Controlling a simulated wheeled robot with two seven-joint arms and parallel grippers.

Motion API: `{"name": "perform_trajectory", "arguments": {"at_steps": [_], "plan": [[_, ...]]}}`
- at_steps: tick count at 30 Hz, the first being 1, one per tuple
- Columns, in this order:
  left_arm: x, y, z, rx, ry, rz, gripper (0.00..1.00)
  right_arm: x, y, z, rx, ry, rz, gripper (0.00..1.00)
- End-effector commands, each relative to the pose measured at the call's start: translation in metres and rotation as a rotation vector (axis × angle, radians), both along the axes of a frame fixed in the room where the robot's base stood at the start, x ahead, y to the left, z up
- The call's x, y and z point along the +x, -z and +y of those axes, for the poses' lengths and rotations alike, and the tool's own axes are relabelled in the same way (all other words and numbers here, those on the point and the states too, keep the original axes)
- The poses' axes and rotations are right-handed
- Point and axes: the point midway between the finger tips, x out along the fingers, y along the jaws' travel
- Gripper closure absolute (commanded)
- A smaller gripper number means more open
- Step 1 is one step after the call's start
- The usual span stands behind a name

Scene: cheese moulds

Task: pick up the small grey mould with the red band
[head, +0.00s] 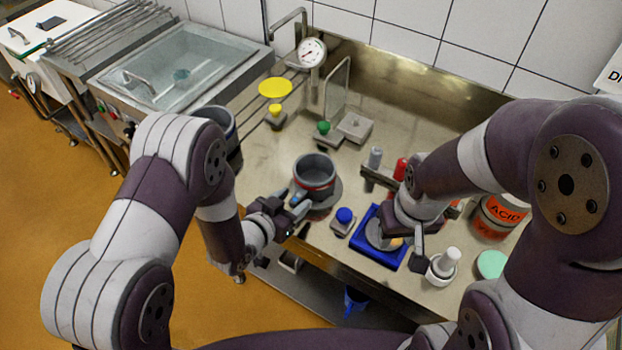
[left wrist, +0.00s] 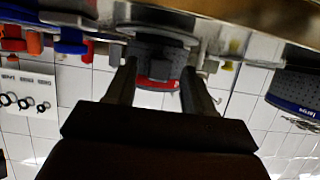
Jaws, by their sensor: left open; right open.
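The small grey mould with the red band (head: 314,170) stands upright and open-topped on a round grey plate (head: 337,197) on the steel counter. My left gripper (head: 298,198) is open at its near left side. In the left wrist view, which looks upside down, the mould (left wrist: 160,55) shows between the tips of the open left fingers (left wrist: 157,80), with its red band facing me. I cannot tell whether the fingers touch it. My right gripper (head: 405,232) is open above a blue tray (head: 366,251), its fingers partly hidden by my arm.
A blue-knobbed block (head: 344,216) sits just right of my left gripper. A larger mould (head: 229,128) is partly behind my left arm; its blue band shows in the left wrist view (left wrist: 291,103). A green-knobbed block (head: 323,129) stands behind. An acid tub (head: 497,217) and white cup (head: 441,271) are right.

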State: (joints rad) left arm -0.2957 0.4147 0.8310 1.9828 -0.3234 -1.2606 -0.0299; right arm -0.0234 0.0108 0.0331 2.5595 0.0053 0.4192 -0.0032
Motion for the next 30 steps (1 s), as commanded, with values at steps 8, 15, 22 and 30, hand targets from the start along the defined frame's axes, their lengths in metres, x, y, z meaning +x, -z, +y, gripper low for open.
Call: {"name": "perform_trajectory", "arguments": {"at_steps": [8,15,22,30], "plan": [[0.011,0.006,-0.007,0.0,-0.001,0.001,0.47,0.0,-0.001,0.0,0.0,0.0,0.001,0.57],[0.01,0.006,-0.007,0.0,-0.001,0.001,1.0,0.0,-0.001,0.0,0.0,0.0,0.001,0.57],[0.01,0.006,-0.007,0.0,-0.001,0.0,1.0,0.0,-0.001,0.0,0.0,0.0,0.001,0.57],[0.011,-0.015,-0.007,-0.001,-0.001,-0.006,1.0,0.0,0.0,0.0,0.0,0.0,0.001,0.57]]}}
